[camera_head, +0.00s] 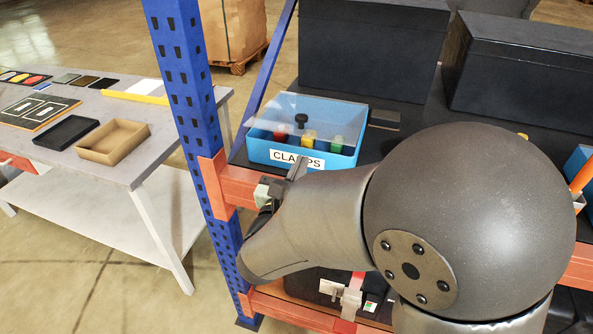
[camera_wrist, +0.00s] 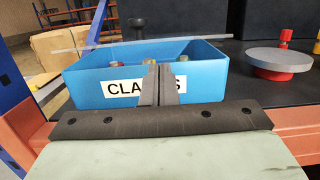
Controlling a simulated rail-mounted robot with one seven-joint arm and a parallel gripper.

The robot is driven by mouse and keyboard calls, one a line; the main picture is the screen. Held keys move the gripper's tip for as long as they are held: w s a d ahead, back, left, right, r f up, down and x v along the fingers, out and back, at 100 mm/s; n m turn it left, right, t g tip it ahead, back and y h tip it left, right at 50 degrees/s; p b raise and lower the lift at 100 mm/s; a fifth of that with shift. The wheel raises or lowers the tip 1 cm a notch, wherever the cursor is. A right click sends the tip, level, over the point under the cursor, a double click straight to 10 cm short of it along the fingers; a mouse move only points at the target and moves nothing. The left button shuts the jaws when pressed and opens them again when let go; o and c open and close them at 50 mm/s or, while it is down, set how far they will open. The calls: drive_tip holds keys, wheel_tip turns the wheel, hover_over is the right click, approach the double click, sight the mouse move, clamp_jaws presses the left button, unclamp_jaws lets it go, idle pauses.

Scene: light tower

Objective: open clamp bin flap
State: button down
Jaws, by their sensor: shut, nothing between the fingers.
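The blue clamp bin (camera_head: 260,152) stands on the rack shelf with a white CLAMPS label on its front. Its clear flap (camera_head: 285,108) lies across the top and carries a black knob (camera_head: 302,120). Red, yellow and green items show through it. In the wrist view the bin (camera_wrist: 88,88) is straight ahead, with the knob (camera_wrist: 138,27) standing above the flap, which is seen nearly edge-on. My gripper (camera_head: 298,167) is shut and empty in front of the bin's front wall. Its fingers (camera_wrist: 159,68) hide the middle of the label. I cannot tell whether they touch the wall.
A blue upright (camera_head: 185,85) stands left of the bin, and an orange beam (camera_head: 238,187) runs below its front. Large dark boxes (camera_head: 370,45) stand behind it. A grey disc on a red base (camera_wrist: 278,62) is to the right in the wrist view.

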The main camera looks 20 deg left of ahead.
drive_tip(key=w, duration=0.6)
drive_tip(key=shift+d+r+p, duration=0.2)
drive_tip(key=shift+r+p, duration=0.2)
